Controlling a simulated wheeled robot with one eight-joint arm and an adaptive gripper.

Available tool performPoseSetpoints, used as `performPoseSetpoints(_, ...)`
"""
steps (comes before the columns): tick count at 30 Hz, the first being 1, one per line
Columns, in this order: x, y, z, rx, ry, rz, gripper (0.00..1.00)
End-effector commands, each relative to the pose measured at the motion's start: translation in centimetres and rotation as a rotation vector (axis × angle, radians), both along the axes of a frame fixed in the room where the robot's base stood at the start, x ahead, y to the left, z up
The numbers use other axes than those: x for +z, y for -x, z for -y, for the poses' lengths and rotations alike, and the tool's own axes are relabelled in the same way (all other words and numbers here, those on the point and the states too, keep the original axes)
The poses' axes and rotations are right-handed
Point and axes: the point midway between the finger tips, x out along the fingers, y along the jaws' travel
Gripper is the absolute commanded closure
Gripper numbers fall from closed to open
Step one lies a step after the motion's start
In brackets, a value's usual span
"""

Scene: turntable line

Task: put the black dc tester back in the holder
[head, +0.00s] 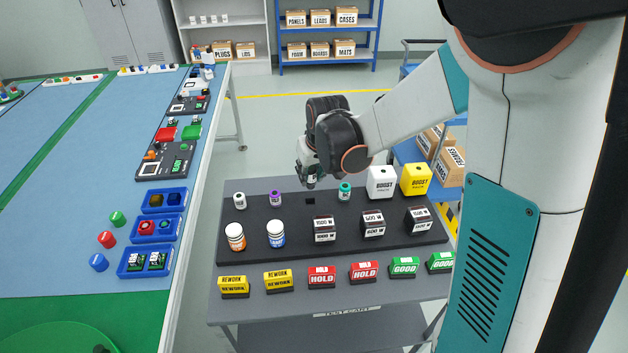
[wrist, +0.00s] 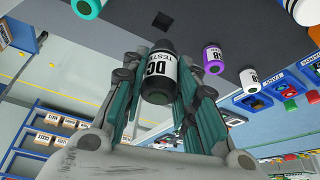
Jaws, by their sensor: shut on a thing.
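My gripper (head: 308,175) is shut on the black dc tester (wrist: 158,78), a dark cylinder with a white "DC TESTER" label. The teal fingers grip its sides in the wrist view (wrist: 158,95). In the head view the tester (head: 311,182) shows small under the gripper, above the back row of the black holder (head: 293,215). An empty dark square slot (head: 310,201) lies below it, between the purple tester (head: 275,198) and the teal tester (head: 345,191). The slot also shows in the wrist view (wrist: 162,21), apart from the tester.
A white tester (head: 239,201) stands at the back left of the holder. White and yellow boost blocks (head: 381,182) stand at the back right. Rework, hold and good signs line the front of the cart (head: 228,311).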

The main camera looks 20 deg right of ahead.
Motion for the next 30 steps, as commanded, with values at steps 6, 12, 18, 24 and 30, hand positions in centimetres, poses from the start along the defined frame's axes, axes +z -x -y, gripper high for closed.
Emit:
performPoseSetpoints(6, 1.1, -1.4, 0.1, 0.037, -0.001, 0.001, 1.00)
performPoseSetpoints(12, 0.4, -1.5, 0.1, 0.039, 0.000, 0.001, 1.00)
performPoseSetpoints(18, -1.1, -1.5, 0.1, 0.039, 0.000, 0.001, 1.00)
performPoseSetpoints(24, -2.9, -1.5, 0.1, 0.039, 0.000, 0.001, 1.00)
performPoseSetpoints(30, -4.7, -1.5, 0.1, 0.039, 0.000, 0.001, 1.00)
